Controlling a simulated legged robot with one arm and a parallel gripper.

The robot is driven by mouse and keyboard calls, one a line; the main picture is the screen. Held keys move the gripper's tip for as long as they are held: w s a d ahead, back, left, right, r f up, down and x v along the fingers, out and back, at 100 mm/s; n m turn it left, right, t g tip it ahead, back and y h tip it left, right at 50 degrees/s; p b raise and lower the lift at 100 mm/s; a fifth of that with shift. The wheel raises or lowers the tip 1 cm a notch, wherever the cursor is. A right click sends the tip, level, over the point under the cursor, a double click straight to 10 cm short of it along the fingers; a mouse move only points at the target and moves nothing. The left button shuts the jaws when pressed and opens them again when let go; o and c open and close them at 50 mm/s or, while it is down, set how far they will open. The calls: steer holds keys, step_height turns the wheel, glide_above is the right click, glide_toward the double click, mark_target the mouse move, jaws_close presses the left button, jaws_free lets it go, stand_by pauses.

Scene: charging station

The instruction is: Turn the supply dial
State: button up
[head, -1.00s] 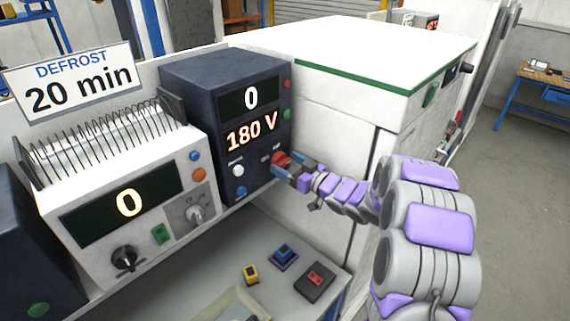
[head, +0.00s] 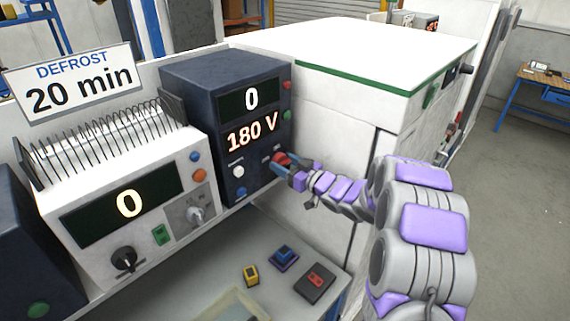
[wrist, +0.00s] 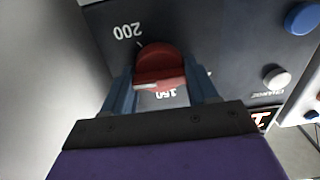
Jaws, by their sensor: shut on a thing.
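The supply is a dark blue box (head: 205,85) whose screen reads 0 above 180 V. Its red dial (head: 281,158) sits at the lower right of the front face. In the wrist view the red dial (wrist: 158,66) fills the space between my blue fingers, with a pale mark on it. The numbers 200 and 150 show upside down around it. My gripper (head: 284,164) is shut on the dial, a finger on either side; it also shows in the wrist view (wrist: 160,88).
A white unit (head: 130,205) with a screen reading 0 stands at left, under a DEFROST 20 min sign (head: 70,80). A white knob (head: 237,171) and blue button (head: 240,192) sit left of the dial. Small blocks lie on the grey bench (head: 215,260) below.

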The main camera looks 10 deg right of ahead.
steer(key=shift+c, duration=0.6)
steer(key=shift+r, duration=0.1)
steer(key=shift+r+m+p, duration=0.1)
steer(key=shift+m+p, duration=0.2)
steer(key=shift+p, duration=0.55)
steer(key=m+p, duration=0.1)
steer(key=p, duration=0.2)
steer(key=shift+d+r+m+p, duration=0.1)
steer(key=shift+r+m+p, duration=0.05)
steer(key=shift+m+p, duration=0.2)
steer(key=m+p, duration=0.1)
steer(key=p, duration=0.2)
steer(key=shift+m+p, duration=0.25)
steer(key=shift+p, duration=0.05)
steer(key=m+p, duration=0.1)
steer(key=p, duration=0.1)
steer(key=shift+m+p, duration=0.4)
steer(key=shift+w+f+p, duration=0.1)
steer(key=shift+f+p, duration=0.1)
steer(key=shift+p, duration=0.1)
